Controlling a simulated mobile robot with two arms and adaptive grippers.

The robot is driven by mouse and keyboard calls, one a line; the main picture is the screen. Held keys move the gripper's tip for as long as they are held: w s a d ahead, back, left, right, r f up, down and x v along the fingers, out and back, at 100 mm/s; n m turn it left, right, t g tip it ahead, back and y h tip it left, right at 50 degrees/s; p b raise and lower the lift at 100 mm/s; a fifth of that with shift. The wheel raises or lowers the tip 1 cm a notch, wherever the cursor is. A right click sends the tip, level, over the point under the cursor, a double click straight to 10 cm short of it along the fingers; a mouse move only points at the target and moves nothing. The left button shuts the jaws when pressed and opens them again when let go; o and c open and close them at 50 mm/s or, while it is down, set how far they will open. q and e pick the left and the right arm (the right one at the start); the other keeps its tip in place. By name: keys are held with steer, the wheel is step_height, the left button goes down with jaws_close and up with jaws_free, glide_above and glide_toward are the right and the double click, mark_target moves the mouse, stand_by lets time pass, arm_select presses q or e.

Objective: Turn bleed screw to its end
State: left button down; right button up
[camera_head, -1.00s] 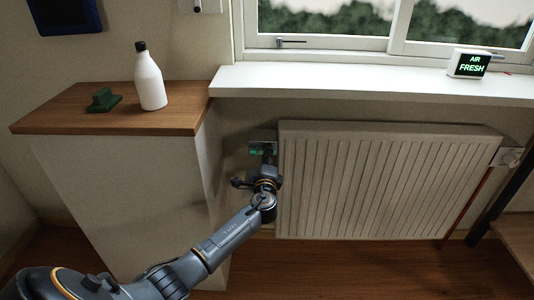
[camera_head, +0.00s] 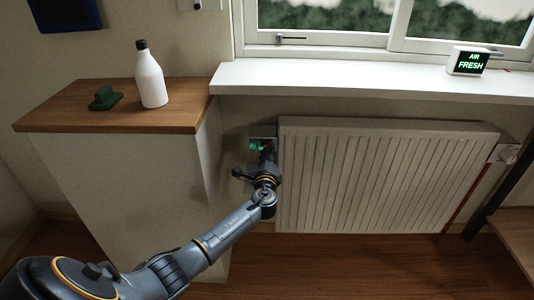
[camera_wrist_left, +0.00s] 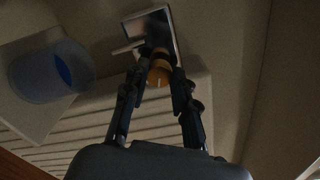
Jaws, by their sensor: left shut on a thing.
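The bleed screw (camera_wrist_left: 158,74) shows in the left wrist view as a small brass-coloured round knob in front of a shiny square plate (camera_wrist_left: 153,32). My left gripper (camera_wrist_left: 160,85) is shut on it, with one finger on each side. In the head view my left gripper (camera_head: 266,158) is at the upper left corner of the white ribbed radiator (camera_head: 385,180). The plate with a green mark (camera_head: 257,144) shows just behind the fingers there. The screw itself is hidden by the gripper in the head view. My right gripper is not in view.
A wooden-topped cabinet (camera_head: 60,118) stands left of the radiator, bearing a white bottle (camera_head: 151,82) and a green object (camera_head: 105,98). A white sill (camera_head: 370,82) juts out above, with an AIR FRESH sign (camera_head: 468,61). A translucent bluish cup (camera_wrist_left: 52,72) shows in the left wrist view.

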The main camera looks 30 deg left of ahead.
arm_select(q)
steer(key=c, duration=1.1)
jaws_free()
steer(key=shift+o, duration=0.2)
steer(key=shift+d, duration=0.1)
steer(key=v, duration=1.2)
steer(key=shift+f, duration=0.1)
